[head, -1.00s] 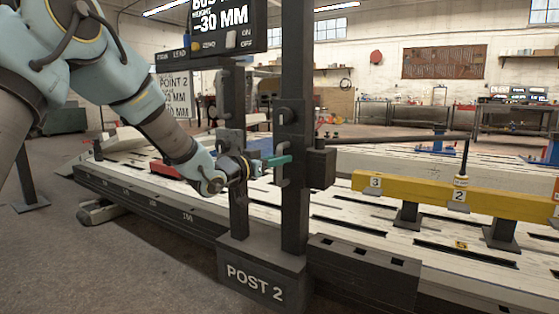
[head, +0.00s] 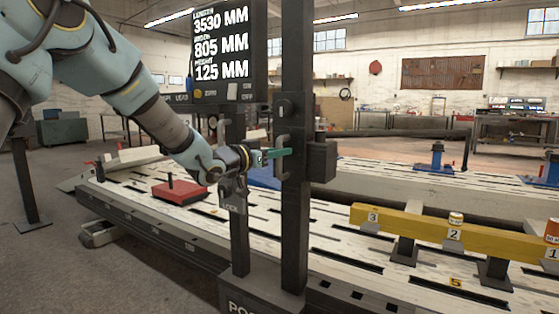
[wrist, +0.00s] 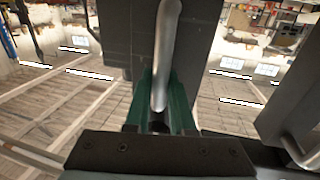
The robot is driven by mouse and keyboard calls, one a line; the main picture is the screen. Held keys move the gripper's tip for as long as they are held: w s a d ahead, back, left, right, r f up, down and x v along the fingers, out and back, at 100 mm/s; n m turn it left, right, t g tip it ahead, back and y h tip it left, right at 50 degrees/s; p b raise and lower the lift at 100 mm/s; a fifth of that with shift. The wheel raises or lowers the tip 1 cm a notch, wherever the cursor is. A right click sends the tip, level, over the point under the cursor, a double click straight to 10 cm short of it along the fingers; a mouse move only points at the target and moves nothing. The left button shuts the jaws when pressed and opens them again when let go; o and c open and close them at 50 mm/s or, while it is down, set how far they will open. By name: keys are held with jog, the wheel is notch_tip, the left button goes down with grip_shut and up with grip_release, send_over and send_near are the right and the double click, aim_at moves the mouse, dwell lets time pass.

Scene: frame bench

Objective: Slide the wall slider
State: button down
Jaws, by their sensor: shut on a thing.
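My gripper (head: 277,153) has green fingers shut on the slider's metal handle. In the wrist view, the rounded grey handle (wrist: 165,55) runs upright between the green fingers (wrist: 160,108). The slider (head: 322,162) is a dark carriage with a box on its right side, on the right-hand dark upright (head: 294,225) of the post. My arm comes in from the upper left, past the left upright. The display (head: 222,45) above reads 3530 MM, 805 MM and 125 MM. My fingers partly hide the handle.
A dark bracket marked LOCK (head: 232,193) sits on the left upright (head: 240,245), just below my wrist. The long slotted bench (head: 340,235) lies behind. A yellow numbered beam (head: 415,225) stands to the right, and a red block (head: 180,192) to the left.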

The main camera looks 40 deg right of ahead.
aim_at(290, 127)
notch_tip(290, 127, up, 6)
jog(key=p, duration=0.3)
jog(key=shift+r, duration=0.2)
jog(key=c, duration=0.8)
grip_release()
jog(key=shift+o, duration=0.2)
jog(key=shift+f, duration=0.1)
jog(key=a, duration=1.1)
jog(key=shift+s, duration=0.3)
jog(key=shift+d, duration=0.1)
